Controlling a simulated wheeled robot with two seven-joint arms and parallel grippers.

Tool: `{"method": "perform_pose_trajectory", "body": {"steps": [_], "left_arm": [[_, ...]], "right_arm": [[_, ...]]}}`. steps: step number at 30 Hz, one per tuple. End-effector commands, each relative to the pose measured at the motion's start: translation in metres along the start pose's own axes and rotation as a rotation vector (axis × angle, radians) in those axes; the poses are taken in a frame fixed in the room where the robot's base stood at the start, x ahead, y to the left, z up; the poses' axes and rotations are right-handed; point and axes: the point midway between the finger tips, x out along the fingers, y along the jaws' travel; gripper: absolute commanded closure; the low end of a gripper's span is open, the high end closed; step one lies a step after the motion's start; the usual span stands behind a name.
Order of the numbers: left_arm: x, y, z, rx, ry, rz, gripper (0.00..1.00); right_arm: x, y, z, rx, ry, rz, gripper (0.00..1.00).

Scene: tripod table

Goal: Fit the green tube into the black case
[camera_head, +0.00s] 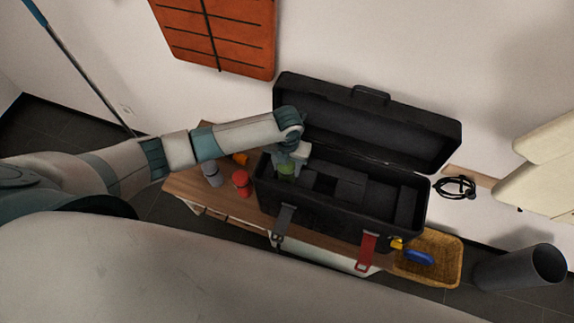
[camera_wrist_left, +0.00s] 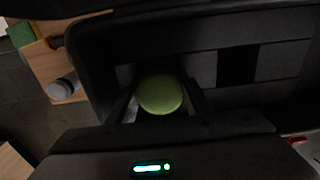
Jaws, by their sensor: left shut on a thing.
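The black case (camera_head: 335,217) stands open on a wooden table, its lid tilted back toward the wall. Inside it are dark compartments with dividers, which also show in the left wrist view (camera_wrist_left: 285,62). My left gripper (camera_head: 287,167) reaches down into the left end of the case. It is shut on the green tube (camera_head: 286,172), whose round green end faces up. In the left wrist view the green tube (camera_wrist_left: 160,94) sits between the two dark fingers. Its lower part is hidden, so I cannot tell how deep it sits. My right gripper is not in view.
A red-topped container (camera_head: 241,181), a grey container (camera_head: 211,176) and an orange thing (camera_head: 240,158) stand on the table (camera_head: 187,186) left of the case. A wicker basket (camera_head: 447,262) holding a blue item is at the right, beside a grey bin (camera_head: 520,268).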

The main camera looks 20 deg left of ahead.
Motion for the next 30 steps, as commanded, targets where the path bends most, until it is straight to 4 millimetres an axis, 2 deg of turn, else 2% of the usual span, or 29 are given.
{"method": "perform_pose_trajectory", "body": {"steps": [2, 3, 4, 5, 14, 20, 26, 30], "left_arm": [[0.003, 0.0, 0.0, 0.0, 0.0, 0.0, 0.86], [0.002, 0.0, 0.0, 0.0, 0.0, 0.0, 0.45], [0.002, 0.0, 0.0, 0.0, 0.0, 0.0, 0.38], [0.002, 0.0, 0.0, 0.0, 0.0, 0.001, 0.36], [0.001, 0.0, 0.0, 0.0, 0.001, 0.001, 0.36], [-0.007, 0.001, 0.001, 0.0, 0.0, 0.001, 0.36], [-0.032, 0.0, 0.001, 0.002, -0.003, -0.001, 0.36], [-0.056, 0.0, 0.002, 0.002, -0.004, -0.001, 0.36]], "right_arm": [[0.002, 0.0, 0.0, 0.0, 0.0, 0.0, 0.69], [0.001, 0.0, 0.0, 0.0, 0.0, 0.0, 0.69], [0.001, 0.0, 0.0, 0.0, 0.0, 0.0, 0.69], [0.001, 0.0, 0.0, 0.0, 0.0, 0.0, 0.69], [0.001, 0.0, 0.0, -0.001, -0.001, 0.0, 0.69], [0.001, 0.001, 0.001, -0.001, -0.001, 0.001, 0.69], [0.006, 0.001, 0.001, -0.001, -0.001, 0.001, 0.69], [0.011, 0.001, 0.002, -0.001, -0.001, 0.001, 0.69]]}}
